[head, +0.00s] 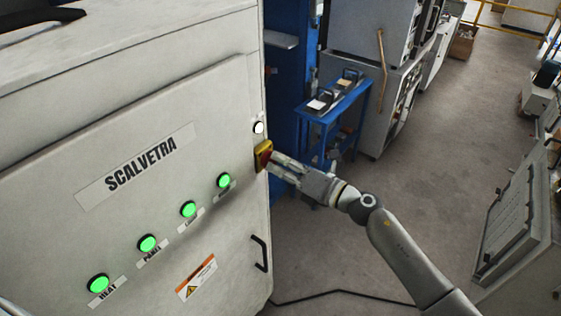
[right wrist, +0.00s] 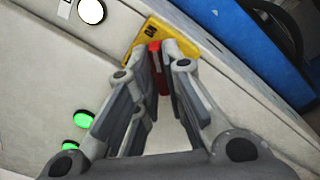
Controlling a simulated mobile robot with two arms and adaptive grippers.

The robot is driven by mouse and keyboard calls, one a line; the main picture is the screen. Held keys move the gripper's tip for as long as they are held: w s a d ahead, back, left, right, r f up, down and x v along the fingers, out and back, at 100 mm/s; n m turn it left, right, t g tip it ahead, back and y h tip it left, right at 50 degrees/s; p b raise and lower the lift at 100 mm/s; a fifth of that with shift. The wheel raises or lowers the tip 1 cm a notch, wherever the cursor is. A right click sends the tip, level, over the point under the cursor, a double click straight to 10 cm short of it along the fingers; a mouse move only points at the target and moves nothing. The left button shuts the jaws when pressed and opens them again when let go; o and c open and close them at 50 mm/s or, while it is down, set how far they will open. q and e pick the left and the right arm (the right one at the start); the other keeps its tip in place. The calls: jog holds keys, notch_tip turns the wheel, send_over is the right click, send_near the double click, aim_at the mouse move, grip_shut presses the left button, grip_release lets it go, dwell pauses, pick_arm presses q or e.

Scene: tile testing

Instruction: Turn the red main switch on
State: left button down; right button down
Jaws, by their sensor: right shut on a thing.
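The red main switch (right wrist: 155,62) sits on a yellow plate (head: 262,156) at the right edge of the white cabinet front. In the right wrist view the yellow plate (right wrist: 152,36) shows behind my fingertips, with part of a dark marking on it. My right gripper (head: 272,158) reaches the switch from the right. In the right wrist view its fingers (right wrist: 157,60) are shut on the red handle, one on each side. The fingers hide much of the handle. My left gripper is not in view.
The white cabinet (head: 100,90) has several lit green buttons in a slanting row and a white lamp (head: 258,127) above the switch. A black door handle (head: 260,253) lies below. A blue cart (head: 335,105) stands behind; the floor (head: 430,160) at right is clear.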

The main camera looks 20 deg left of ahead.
dwell(0.5)
jog(key=c, duration=1.5)
grip_release()
jog(key=v, duration=1.2)
